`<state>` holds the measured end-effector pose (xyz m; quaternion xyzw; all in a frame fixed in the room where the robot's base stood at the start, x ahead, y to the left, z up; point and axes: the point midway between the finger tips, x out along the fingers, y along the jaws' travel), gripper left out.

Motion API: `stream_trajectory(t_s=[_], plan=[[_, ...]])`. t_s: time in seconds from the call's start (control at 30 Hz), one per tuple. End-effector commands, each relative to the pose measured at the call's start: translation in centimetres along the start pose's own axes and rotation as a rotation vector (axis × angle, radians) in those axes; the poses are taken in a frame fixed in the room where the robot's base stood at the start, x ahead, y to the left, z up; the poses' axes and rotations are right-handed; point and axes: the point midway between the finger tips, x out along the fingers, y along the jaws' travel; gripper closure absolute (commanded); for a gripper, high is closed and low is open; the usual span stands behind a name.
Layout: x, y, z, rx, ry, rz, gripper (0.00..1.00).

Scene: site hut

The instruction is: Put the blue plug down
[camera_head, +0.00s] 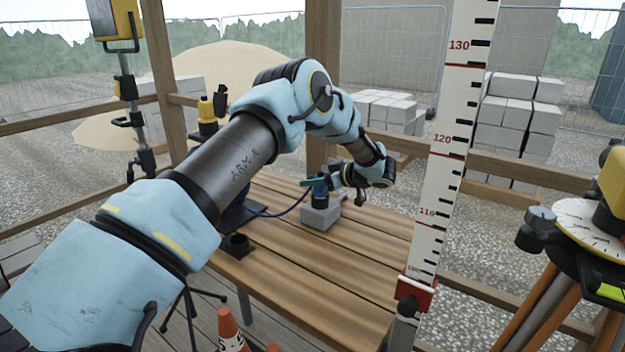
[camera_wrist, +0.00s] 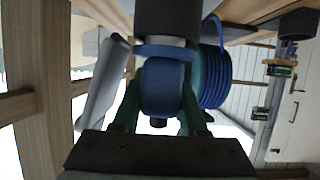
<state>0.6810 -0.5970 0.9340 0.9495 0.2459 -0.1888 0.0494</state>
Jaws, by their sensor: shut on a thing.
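The blue plug (camera_head: 320,197) is between the green fingers of my gripper (camera_head: 316,183), over a grey block (camera_head: 321,216) on the wooden table (camera_head: 320,275). I cannot tell whether it touches the block. A blue cable (camera_head: 285,213) runs left from the plug to a dark blue thing on the table, partly hidden by my arm. In the wrist view, the blue plug (camera_wrist: 162,90) sits between both fingers of my gripper (camera_wrist: 160,108), with a black cylinder (camera_wrist: 168,22) beyond it. The coiled blue cable (camera_wrist: 215,78) shows beside it.
A black cup-like holder (camera_head: 237,246) stands on the table's left part. A tall measuring staff (camera_head: 448,150) rises at the table's right side. A yellow instrument on a tripod (camera_head: 580,225) is at far right. Orange cones (camera_head: 230,330) stand below the front edge. The table's front boards are clear.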

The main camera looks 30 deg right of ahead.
Motion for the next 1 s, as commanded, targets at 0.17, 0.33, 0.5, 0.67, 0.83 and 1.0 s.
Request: stream_trajectory(t_s=[0.17,0.33,0.5,0.67,0.83,1.0], plan=[[0.1,0.0,0.3,0.0,0.001,0.0,1.0],[0.2,0.0,0.5,0.001,0.0,0.0,0.52],[0.2,0.0,0.5,0.001,0.0,0.0,0.45],[0.1,0.0,0.4,0.0,0.0,0.0,0.45],[-1.1,0.1,0.1,0.0,0.0,0.003,0.45],[-4.5,0.1,0.3,0.0,-0.001,0.005,0.45]])
